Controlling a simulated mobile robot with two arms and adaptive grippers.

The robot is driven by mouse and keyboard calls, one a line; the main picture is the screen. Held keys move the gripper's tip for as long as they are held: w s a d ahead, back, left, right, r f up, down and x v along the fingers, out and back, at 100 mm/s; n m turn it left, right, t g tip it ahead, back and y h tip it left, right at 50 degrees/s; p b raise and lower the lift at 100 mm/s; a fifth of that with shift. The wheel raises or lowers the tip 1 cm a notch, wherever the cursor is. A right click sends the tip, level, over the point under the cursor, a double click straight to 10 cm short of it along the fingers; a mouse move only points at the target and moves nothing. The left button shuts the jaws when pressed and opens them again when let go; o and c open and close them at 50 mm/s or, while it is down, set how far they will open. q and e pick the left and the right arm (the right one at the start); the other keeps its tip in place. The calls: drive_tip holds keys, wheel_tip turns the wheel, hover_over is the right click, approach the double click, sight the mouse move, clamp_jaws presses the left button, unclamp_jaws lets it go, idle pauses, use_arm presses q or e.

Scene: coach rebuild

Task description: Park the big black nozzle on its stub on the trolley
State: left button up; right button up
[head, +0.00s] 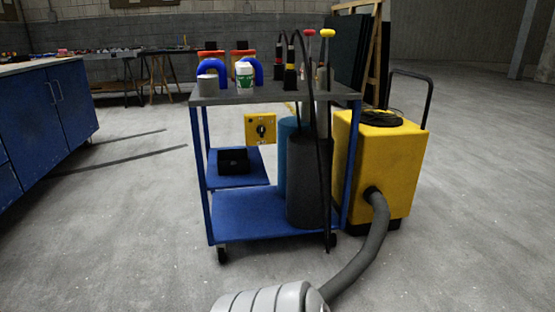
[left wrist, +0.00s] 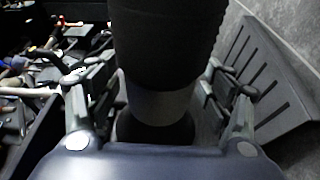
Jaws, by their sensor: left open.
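The trolley (head: 238,220) stands mid-picture in the head view, with a dark top and blue shelves. No nozzle or stub can be told for certain among the things on its top. In the left wrist view, my left gripper (left wrist: 160,108) is open, its fingers on either side of a thick dark cylindrical piece (left wrist: 165,45) with a grey band. I cannot tell whether this piece is the nozzle or whether the fingers touch it. A dark flat slotted piece (left wrist: 265,75) lies to its right. My left gripper does not show in the head view. My right gripper shows in neither view.
A yellow machine (head: 395,165) stands right of the trolley, its grey hose (head: 365,250) curving toward the front. Cups, blue arches and upright rods crowd the trolley top. A blue cabinet (head: 50,115) is at left. Tools (left wrist: 40,75) lie left in the wrist view. Floor between cabinet and trolley is clear.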

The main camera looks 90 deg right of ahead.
use_arm(q)
drive_tip(key=c, duration=1.3)
drive_tip(key=shift+r, duration=0.25)
drive_tip(key=w+d, duration=0.1)
drive_tip(key=d, duration=0.5)
drive_tip(key=w+d+b, duration=0.1)
drive_tip(key=d, duration=0.2)
drive_tip(key=shift+w+d, duration=0.2)
drive_tip(key=shift+w, duration=0.1)
drive_tip(key=shift+s, duration=0.1)
